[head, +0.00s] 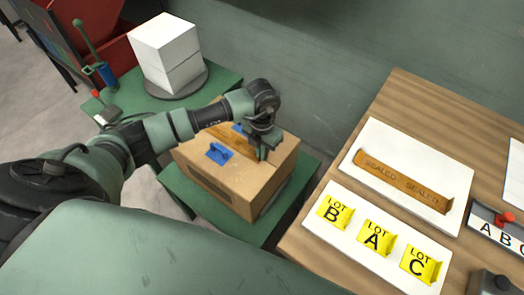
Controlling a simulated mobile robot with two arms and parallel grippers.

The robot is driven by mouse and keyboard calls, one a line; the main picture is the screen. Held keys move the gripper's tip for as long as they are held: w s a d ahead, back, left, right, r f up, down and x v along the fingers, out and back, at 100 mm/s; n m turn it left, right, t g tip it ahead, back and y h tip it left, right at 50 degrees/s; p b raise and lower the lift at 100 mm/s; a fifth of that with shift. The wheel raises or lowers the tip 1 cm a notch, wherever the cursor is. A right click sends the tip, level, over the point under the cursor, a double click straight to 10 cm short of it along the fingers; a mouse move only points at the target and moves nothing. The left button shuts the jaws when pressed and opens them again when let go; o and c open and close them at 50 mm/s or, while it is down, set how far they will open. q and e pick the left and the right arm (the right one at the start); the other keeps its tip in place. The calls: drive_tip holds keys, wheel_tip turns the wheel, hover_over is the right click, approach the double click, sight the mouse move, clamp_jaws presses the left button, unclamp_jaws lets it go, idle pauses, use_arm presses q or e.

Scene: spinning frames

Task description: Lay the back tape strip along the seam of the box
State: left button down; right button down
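The cardboard box (235,182) sits on a green stand, with a darker brown band (232,140) across part of its top. A blue piece with a raised handle (219,153) lies on the top, and another blue bit shows behind it beside my wrist. A brown tape strip marked SEALED (400,182) lies on a white board to the right, one end curled up. My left gripper (262,155) points down at the right part of the box top, at or just above it. Its fingertips are small and dark, so I cannot tell if they hold anything. My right gripper is out of view.
Yellow LOT labels (376,237) lie on a white card on the wooden table (420,100). A stamp-like ABC holder (500,226) is at the right edge. White blocks (168,52) stand on a round plate at back left, near a blue-handled tool (106,74).

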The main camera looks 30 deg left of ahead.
use_arm(q)
drive_tip(key=shift+f, duration=0.15)
drive_tip(key=c, duration=1.6)
unclamp_jaws()
wheel_tip(320, 180, up, 12)
drive_tip(key=shift+r+b, duration=0.25)
drive_tip(key=shift+b, duration=0.3)
